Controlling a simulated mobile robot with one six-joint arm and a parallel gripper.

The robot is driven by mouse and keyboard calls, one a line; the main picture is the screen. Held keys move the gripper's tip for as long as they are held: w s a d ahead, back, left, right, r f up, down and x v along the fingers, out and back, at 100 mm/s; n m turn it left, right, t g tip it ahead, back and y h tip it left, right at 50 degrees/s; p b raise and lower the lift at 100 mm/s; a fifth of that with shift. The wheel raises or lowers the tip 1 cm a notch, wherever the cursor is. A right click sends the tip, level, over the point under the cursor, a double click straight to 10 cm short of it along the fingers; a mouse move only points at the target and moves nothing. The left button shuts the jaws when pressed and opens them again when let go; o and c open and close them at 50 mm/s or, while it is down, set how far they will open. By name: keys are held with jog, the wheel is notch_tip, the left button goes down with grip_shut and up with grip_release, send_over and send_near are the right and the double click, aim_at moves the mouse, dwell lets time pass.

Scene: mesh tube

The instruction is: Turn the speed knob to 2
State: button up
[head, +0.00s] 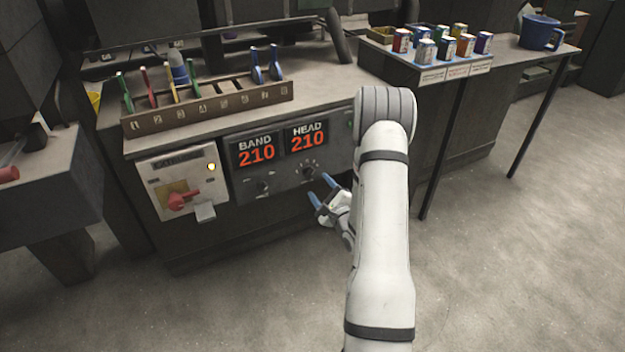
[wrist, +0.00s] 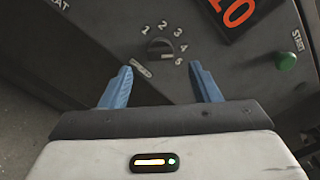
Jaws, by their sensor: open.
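The speed knob (wrist: 160,48) is a small dark dial in the wrist view, with the numbers 1 to 5 around it. Which number it points to is hard to tell. It also shows in the head view as a dark knob (head: 308,171) below the HEAD display. My gripper (wrist: 160,68) has two blue fingers, apart and empty, just short of the knob, one to each side of it. In the head view my gripper (head: 321,190) is low and right of the knob. Nothing is between the fingers but the view of the panel.
The displays (head: 282,148) read BAND 210 and HEAD 210. A second knob (head: 263,186) sits to the left. A green START button (wrist: 286,61) is to the right. A switch box with a red handle (head: 182,200) is further left. The floor in front is clear.

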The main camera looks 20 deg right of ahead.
aim_at(310, 174)
jog(key=w, duration=0.6)
jog(key=shift+w+a+b, duration=0.15)
jog(key=shift+w+b, duration=0.2)
jog(key=shift+b, duration=0.05)
jog(key=shift+c, duration=0.6)
